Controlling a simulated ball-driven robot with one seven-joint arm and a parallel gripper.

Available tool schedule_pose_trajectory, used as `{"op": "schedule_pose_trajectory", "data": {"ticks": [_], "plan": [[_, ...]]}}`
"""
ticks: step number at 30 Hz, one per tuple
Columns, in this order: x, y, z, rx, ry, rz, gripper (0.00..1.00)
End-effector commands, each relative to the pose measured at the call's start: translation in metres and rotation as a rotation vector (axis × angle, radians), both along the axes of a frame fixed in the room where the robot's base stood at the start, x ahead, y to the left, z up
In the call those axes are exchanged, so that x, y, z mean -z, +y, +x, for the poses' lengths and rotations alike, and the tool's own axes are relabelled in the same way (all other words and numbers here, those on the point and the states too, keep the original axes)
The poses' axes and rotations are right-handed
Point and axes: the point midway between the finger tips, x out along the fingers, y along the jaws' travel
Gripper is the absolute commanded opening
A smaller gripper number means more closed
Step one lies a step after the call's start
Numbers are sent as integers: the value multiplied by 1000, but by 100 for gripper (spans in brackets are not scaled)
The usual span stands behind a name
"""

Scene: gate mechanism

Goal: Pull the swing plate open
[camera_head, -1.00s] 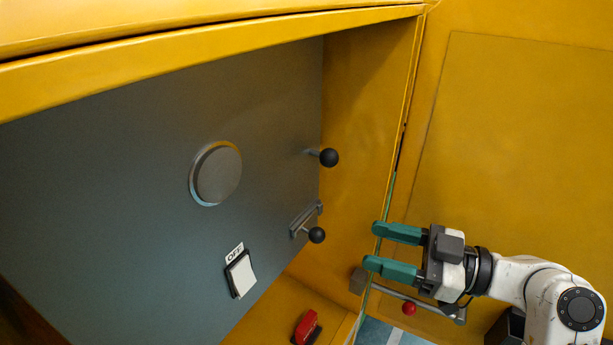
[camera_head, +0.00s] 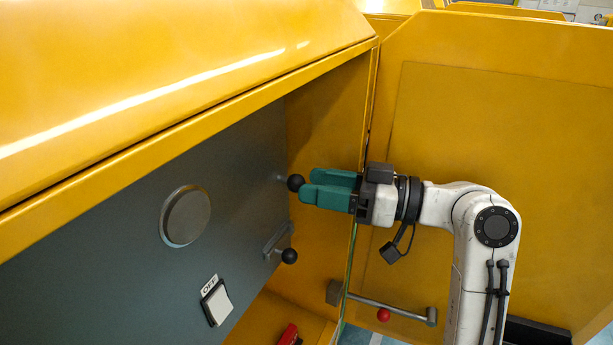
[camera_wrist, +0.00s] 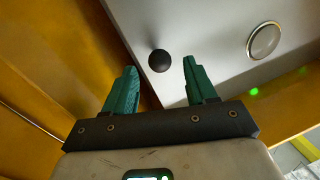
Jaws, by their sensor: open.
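The grey plate (camera_head: 120,245) stands inside the yellow housing, with a black ball knob (camera_head: 295,183) on a short stem near its right edge. A second black knob (camera_head: 289,256) sits lower, beside a metal slot bracket. My gripper (camera_head: 307,187) is open, with its green fingertips right at the upper knob. In the wrist view, the upper knob (camera_wrist: 160,61) appears between my two fingertips (camera_wrist: 161,68), slightly beyond them. I see no grip on it; contact cannot be told. The grey plate (camera_wrist: 215,25) fills the upper right there.
A round metal disc (camera_head: 186,216) and a white OFF switch (camera_head: 216,303) are on the grey plate. A yellow door panel (camera_head: 480,150) stands at the right. The yellow housing edge (camera_head: 190,120) runs above.

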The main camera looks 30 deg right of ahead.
Motion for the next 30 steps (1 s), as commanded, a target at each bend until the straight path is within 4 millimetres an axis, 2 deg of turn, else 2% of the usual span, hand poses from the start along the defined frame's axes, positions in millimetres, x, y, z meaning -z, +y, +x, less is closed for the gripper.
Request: {"op": "schedule_pose_trajectory", "data": {"ticks": [6, 17, 30], "plan": [[-1, 17, 16, -1, 0, -1, 56], [0, 20, 19, 0, -1, -1, 56], [0, 20, 19, 1, -1, -1, 15]]}}
